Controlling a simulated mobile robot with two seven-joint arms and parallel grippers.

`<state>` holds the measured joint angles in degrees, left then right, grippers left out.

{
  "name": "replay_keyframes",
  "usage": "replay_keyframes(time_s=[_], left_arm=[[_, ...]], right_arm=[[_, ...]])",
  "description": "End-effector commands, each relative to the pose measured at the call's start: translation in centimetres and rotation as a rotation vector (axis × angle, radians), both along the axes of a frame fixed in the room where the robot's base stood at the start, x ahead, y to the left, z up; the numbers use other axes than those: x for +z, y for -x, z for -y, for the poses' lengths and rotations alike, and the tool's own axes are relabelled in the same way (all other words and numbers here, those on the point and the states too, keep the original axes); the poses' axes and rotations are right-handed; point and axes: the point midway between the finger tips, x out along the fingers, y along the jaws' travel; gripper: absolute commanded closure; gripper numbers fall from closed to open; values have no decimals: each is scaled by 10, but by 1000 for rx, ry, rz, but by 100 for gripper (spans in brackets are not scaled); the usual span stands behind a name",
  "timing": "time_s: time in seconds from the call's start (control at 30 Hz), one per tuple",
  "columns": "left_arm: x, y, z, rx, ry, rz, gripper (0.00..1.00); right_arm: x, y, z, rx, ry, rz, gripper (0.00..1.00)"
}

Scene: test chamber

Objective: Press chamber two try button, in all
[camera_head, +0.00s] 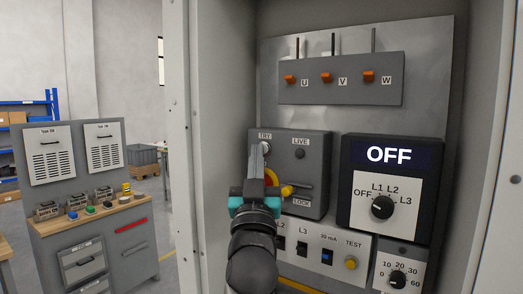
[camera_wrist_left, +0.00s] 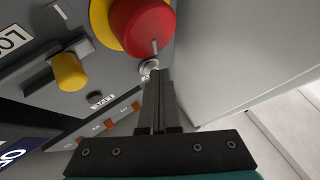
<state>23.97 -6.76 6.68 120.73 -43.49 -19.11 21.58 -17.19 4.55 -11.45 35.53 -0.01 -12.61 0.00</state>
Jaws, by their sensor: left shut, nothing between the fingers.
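The try button (camera_head: 265,148) is a small silver knob under the TRY label on the grey chamber box (camera_head: 318,150) inside the cabinet. It also shows in the left wrist view (camera_wrist_left: 149,66), just beyond my fingertips. My left gripper (camera_head: 260,166) is shut and empty, its fingers pointing at the button. The fingertips (camera_wrist_left: 153,78) are at or very close to the button; I cannot tell whether they touch it. A red knob on a yellow base (camera_wrist_left: 142,25) sits right beside them. My right gripper is not in view.
A yellow-tipped lever (camera_head: 288,190) and a LIVE lamp (camera_head: 299,154) are on the same box. An OFF display unit (camera_head: 388,155) with a selector dial stands to the right. The cabinet side wall (camera_wrist_left: 215,60) is close to my gripper. A workbench (camera_head: 90,222) is outside at left.

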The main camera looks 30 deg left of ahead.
Motion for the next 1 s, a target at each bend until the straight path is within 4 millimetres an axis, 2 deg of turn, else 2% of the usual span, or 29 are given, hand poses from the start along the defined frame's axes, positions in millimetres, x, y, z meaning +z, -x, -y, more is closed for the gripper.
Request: replay_keyframes(time_s=[0.27,0.6,1.0], left_arm=[[0,1,0,0,0,-1,100],[-1,17,-1,-1,2,-1,100],[0,23,-2,0,0,-1,100]], right_arm=[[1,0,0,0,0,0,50],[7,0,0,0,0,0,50],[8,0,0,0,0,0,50]])
